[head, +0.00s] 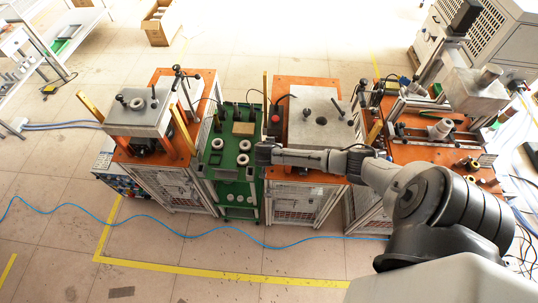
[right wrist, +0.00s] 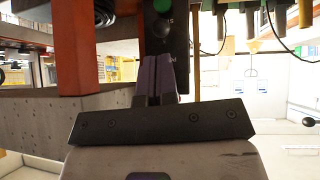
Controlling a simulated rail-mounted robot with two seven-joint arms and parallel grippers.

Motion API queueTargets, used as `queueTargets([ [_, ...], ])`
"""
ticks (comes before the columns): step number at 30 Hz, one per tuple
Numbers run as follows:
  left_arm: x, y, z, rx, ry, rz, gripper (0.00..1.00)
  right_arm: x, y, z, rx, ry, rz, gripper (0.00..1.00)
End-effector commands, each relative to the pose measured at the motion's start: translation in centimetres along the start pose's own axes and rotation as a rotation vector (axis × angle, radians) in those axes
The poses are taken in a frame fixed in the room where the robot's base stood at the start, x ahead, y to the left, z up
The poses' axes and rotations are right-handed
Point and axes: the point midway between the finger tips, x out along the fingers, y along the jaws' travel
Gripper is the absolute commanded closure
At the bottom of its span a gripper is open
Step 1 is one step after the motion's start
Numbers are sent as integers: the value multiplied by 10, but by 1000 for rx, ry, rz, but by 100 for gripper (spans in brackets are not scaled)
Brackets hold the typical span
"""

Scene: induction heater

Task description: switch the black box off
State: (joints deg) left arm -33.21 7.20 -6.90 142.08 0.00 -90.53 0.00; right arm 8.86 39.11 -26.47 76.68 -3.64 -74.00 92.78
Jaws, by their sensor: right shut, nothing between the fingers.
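The black box (head: 273,130) stands at the left edge of the middle orange-topped station, with a red button (head: 275,118) on it. In the right wrist view a dark box face (right wrist: 176,43) with small pale markings and a green round button (right wrist: 162,6) fills the top centre. My right gripper (head: 262,153) is in front of the box in the head view. In the right wrist view its two fingers (right wrist: 157,66) are together and empty, pointing at the lower part of the dark face. I cannot tell whether they touch it. My left gripper is not in view.
A green rack (head: 222,190) with rings stands left of the gripper. The middle station (head: 315,108) carries a metal block, and an orange post (right wrist: 76,45) stands close left in the wrist view. Another station (head: 165,90) is further left. The front floor is clear except for a blue hose (head: 130,222).

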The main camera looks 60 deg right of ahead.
Motion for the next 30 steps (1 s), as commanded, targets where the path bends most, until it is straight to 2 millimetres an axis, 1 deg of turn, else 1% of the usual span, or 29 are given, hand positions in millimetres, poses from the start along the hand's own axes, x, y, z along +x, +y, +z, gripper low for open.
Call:
queueTargets([
  [1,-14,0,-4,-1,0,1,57,-13,-1,-2,-1,-4,-3,100],
  [3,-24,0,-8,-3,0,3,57,-24,-3,-2,-3,-3,-5,100],
  [5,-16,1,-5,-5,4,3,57,-28,-5,8,-3,-3,-8,100],
  [6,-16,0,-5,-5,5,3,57,-36,-4,10,-4,-3,-9,100],
  [12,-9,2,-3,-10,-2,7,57,-71,-4,20,-2,-2,-8,100],
  [18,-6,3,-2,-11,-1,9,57,-97,-4,27,-3,-1,-7,100],
  [24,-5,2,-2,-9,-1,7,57,-110,-4,29,-3,0,-5,100],
  [30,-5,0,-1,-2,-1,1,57,-113,-3,30,-3,0,-4,100],
])
